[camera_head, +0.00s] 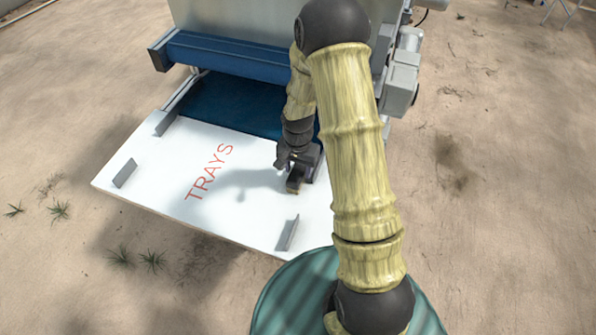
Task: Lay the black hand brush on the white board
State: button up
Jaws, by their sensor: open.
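The white board (168,160) is a flat panel with red "TRAYS" lettering, in front of the machine. My gripper (297,178) is over the board's right part, close to its surface, with its jaws open. A small dark shape with a tan end shows at the fingertips. I cannot tell whether it is a finger or part of the black hand brush. No brush is clearly visible elsewhere. My arm covers the board's right edge.
Grey upright brackets stand on the board, one at left (125,173) and one at front right (288,233). The machine's blue roller (225,58) and dark blue belt (225,103) lie behind it. The board's middle and left are clear. Sandy ground surrounds it.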

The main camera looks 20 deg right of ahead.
aim_at(298, 171)
notch_tip(298, 171, up, 10)
jog(key=shift+b, duration=0.45)
dwell(0.3)
jog(key=s+r+n+t, duration=0.1)
jog(key=s+r+n, duration=0.2)
jog(key=s, duration=0.4)
jog(key=s+r+n+t, duration=0.1)
jog(key=s+r+n, duration=0.3)
jog(key=s, duration=0.3)
jog(key=shift+a+r+t, duration=0.3)
jog(key=shift+w, duration=0.1)
jog(key=shift+r+p, duration=0.6)
jog(key=shift+r, duration=0.05)
